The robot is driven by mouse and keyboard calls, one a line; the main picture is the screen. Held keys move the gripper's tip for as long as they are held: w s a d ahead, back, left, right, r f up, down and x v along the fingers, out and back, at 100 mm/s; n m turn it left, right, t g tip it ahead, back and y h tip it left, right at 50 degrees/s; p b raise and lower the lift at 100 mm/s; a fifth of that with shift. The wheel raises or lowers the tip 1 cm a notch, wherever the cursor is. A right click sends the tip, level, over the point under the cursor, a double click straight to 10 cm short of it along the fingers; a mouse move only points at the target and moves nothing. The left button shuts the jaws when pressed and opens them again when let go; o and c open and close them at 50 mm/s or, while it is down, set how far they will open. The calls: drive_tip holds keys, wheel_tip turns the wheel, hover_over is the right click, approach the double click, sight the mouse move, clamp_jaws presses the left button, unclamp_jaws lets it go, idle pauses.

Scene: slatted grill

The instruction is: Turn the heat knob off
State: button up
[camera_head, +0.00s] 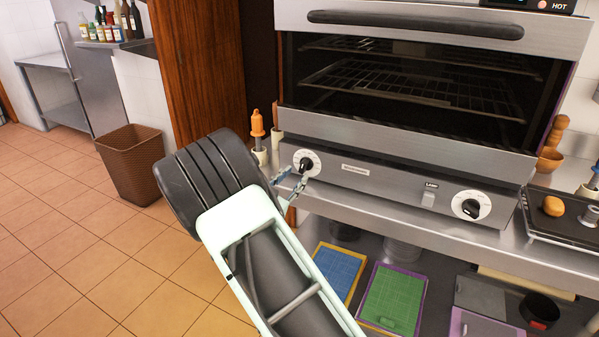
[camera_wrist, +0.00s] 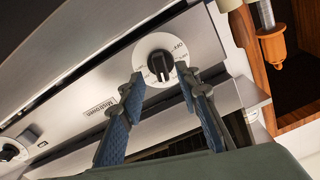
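A round white dial with a black knob (camera_head: 305,163) sits at the left end of the oven's lower front panel. The knob also shows in the wrist view (camera_wrist: 160,65), with small markings around it. My gripper (camera_head: 292,179) is just in front of and slightly below this dial. In the wrist view its two blue-padded fingers (camera_wrist: 160,78) are apart, one on each side of the knob, with a gap to the black handle. A second knob (camera_head: 470,207) is at the panel's right end. I cannot tell which knob is labelled for heat.
The oven's handle bar (camera_head: 415,24) is above. A small switch (camera_head: 428,200) lies between the knobs. A black tray (camera_head: 565,222) is at right. Cutting boards (camera_head: 392,298) lie on the shelf below.

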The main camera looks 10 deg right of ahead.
sight(301, 169)
drive_tip(key=shift+x, duration=1.95)
clamp_jaws()
